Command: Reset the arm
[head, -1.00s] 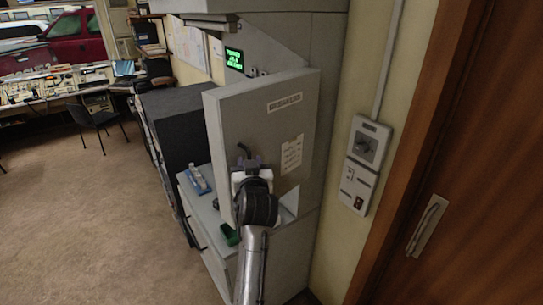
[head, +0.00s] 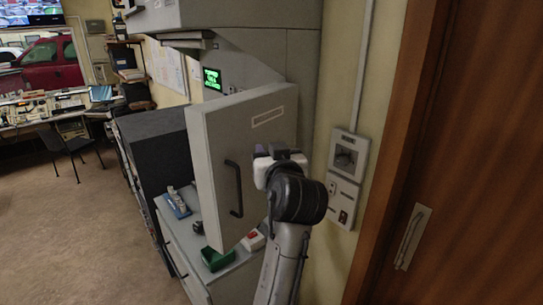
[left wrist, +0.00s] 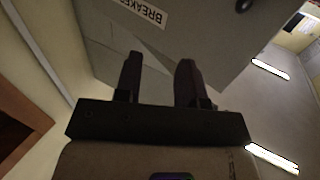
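My left gripper (head: 278,152) is in front of the right part of the grey breaker cabinet door (head: 215,150), to the right of its black handle (head: 234,188). It is not on the handle. In the left wrist view, the two black fingers of the left gripper (left wrist: 160,65) stand apart with nothing between them. The grey door with its breaker label (left wrist: 142,12) is beyond the fingertips. My right gripper is not in view.
A wall-mounted switch box (head: 347,158) and a wooden door (head: 460,150) are at the right. A shelf below the cabinet door holds a green bin (head: 217,259) and a blue tray (head: 179,204). Open floor (head: 75,230) lies to the left.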

